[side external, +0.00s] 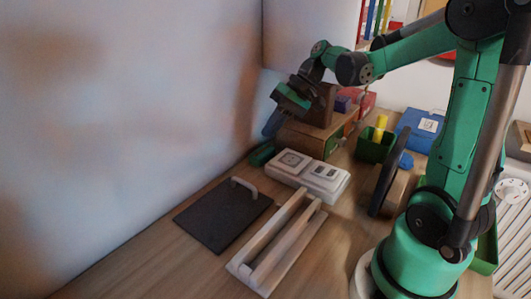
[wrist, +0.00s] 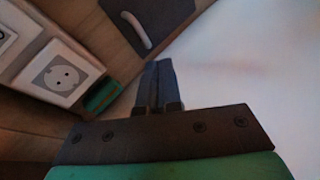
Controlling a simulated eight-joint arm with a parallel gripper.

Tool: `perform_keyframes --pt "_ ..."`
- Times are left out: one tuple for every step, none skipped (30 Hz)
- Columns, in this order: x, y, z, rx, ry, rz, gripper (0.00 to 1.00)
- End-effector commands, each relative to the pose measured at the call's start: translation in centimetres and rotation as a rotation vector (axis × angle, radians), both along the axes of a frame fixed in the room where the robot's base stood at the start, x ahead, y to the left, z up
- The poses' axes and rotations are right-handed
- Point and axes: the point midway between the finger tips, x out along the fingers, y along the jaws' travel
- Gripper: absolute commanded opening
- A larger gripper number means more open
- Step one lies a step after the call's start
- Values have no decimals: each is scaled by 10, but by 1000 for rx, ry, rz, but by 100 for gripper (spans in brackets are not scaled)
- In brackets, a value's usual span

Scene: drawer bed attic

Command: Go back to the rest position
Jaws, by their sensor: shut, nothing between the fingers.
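My gripper (side external: 272,124) is shut and empty at the back of the table, close to the pale wall. It hangs in the air beside a brown box and above a small green block (side external: 262,154). In the wrist view its two fingers (wrist: 155,75) lie together and point toward the wall. The green block also shows there (wrist: 102,97), left of the fingers. My arm reaches over from the right and is bent.
A white socket panel (side external: 308,174), a dark board with a handle (side external: 222,214) and a wooden rail frame (side external: 280,245) lie on the table. Brown boxes (side external: 305,139), a green bin (side external: 375,147) and a blue box (side external: 420,128) stand at the back. The pale wall (side external: 130,130) borders the left.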

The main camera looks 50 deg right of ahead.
Motion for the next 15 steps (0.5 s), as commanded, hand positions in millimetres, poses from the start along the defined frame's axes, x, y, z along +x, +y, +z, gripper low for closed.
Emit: perform_keyframes --pt "-5 17 1 -62 3 14 0" --pt "-8 25 1 -107 2 17 0" --pt "-13 36 1 -170 -5 24 0" --pt "-16 43 0 -218 -15 29 0" --pt "-20 50 0 -264 -28 35 0" --pt "-25 57 -1 -324 -52 43 0" --pt "-29 62 -2 -366 -72 51 0" --pt "-33 67 -2 -406 -93 58 0" --pt "-37 72 -3 -456 -126 69 0" --pt "-40 76 -4 -488 -152 76 0" --pt "-42 79 -4 -518 -177 84 0" --pt "-45 83 -5 -552 -209 94 0" --pt "-47 85 -5 -574 -233 102 0" --pt "-48 87 -5 -593 -254 108 0" --pt "-49 89 -6 -614 -277 115 0"
